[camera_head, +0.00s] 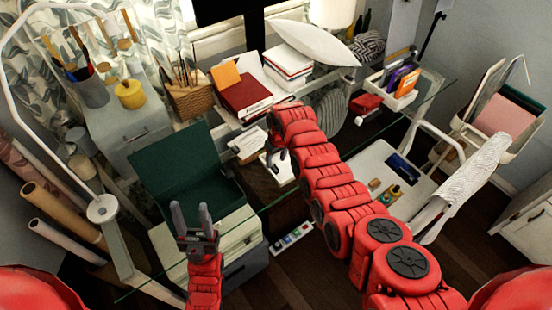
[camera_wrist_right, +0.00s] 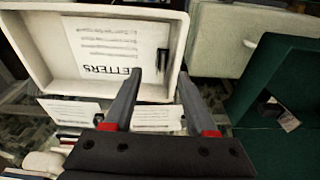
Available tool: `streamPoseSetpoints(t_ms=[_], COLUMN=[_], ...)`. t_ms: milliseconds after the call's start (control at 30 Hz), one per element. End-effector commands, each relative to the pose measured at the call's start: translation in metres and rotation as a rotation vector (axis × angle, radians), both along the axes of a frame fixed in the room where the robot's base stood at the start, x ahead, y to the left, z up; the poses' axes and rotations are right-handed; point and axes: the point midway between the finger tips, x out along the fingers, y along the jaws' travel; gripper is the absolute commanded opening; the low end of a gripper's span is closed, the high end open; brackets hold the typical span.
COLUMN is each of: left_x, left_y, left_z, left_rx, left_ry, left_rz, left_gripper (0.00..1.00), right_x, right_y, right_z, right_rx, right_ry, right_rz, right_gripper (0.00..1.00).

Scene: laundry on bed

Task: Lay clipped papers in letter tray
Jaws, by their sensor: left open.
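The white letter tray (camera_wrist_right: 183,45) fills the upper left of the right wrist view. A white sheet (camera_wrist_right: 105,45) lies in it, with printed lines and large letters reading "ETTERS" upside down. A dark bar, perhaps a clip, lies at the sheet's right edge. White papers (camera_wrist_right: 75,111) lie outside the tray, and papers (camera_head: 248,143) also show beside my right gripper in the head view. My right gripper (camera_wrist_right: 159,74) is open and empty, its fingertips over the tray's edge. In the head view the tray (camera_head: 279,168) is partly hidden by that arm. My left gripper (camera_head: 190,212) is open and empty.
A white stand with small items (camera_head: 390,180) is at right.

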Motion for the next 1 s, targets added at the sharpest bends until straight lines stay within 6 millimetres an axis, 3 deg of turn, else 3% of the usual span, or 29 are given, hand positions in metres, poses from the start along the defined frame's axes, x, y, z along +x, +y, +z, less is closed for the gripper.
streamPoseSetpoints(t_ms=[333, 567, 767, 867, 900, 1000], left_x=[0.000, 0.000, 0.000, 0.000, 0.000, 0.000], left_y=[0.000, 0.000, 0.000, 0.000, 0.000, 0.000], left_z=[-0.002, -0.008, -0.021, -0.032, -0.022, -0.009], left_rx=[0.000, 0.000, 0.000, 0.000, 0.000, 0.000], left_ry=[0.000, 0.000, 0.000, 0.000, 0.001, -0.001], left_rz=[0.000, 0.000, 0.000, 0.000, 0.000, 0.000], left_gripper=[0.50, 0.50, 0.50, 0.50, 0.50, 0.50], right_x=[0.000, -0.002, -0.007, -0.009, -0.011, -0.014], right_y=[0.000, -0.002, -0.005, -0.007, -0.009, -0.011], right_z=[0.004, 0.024, 0.057, 0.083, 0.101, 0.128], right_rx=[0.000, 0.001, 0.002, 0.002, 0.003, 0.002], right_ry=[-0.001, -0.003, -0.006, -0.007, -0.005, -0.002], right_rz=[0.001, 0.000, -0.002, -0.001, -0.002, -0.003], right_gripper=[0.56, 0.56, 0.56, 0.56, 0.56, 0.56])
